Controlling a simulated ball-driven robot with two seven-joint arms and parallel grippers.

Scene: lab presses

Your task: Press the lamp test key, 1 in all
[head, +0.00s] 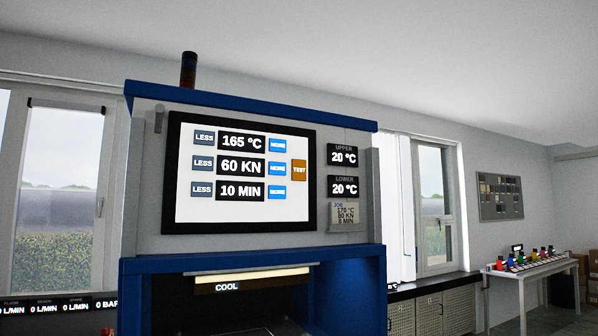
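The lab press (345,225) stands in front of me with a blue and grey housing. Its screen (247,212) shows rows reading 165 °C, 60 KN and 10 MIN, each with a grey LESS key and a blue MORE key. An orange-brown key marked TEST (299,170) is at the right side of the screen. A dark stack lamp (188,70) stands on top of the press and looks unlit. Neither of my grippers is in view.
Two temperature displays (343,155) read 20 °C, above a job card (345,216) reading 170 °C, 80 KN, 8 MIN. A lit strip and a COOL sign (228,287) are below the screen. A bench with colored items (530,265) is at the far right.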

